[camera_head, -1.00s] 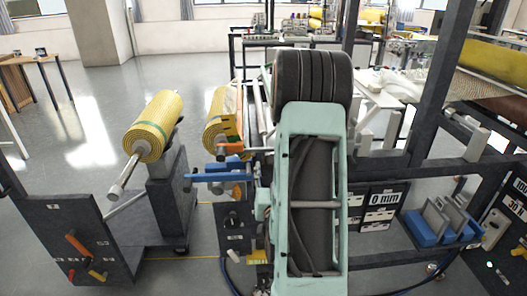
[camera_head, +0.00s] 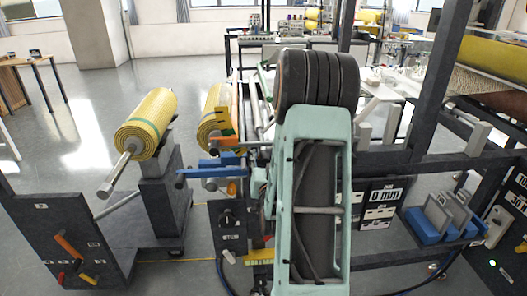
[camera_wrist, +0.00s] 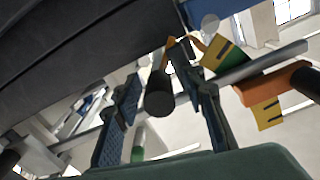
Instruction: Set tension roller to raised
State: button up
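In the wrist view my gripper (camera_wrist: 165,118) has its two dark fingers spread apart. A dark round-ended cylinder (camera_wrist: 159,98) shows between them; I cannot tell whether it touches either finger. A grey bar (camera_wrist: 262,62) runs beside the right finger, near an orange piece (camera_wrist: 272,86) and yellow-and-green pieces (camera_wrist: 224,58). In the head view my arm hides the gripper. A blue bar (camera_head: 212,170) and orange parts (camera_head: 226,142) show left of my arm, by a yellow roll (camera_head: 213,108). I cannot tell which part is the tension roller.
A dark frame post (camera_head: 437,85) and blue holder (camera_head: 437,228) stand at right. Open floor (camera_head: 70,140) lies at far left.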

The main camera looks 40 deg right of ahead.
aim_at(263, 147)
jog(key=shift+x, duration=1.8)
jog(key=shift+c, duration=0.3)
grip_shut()
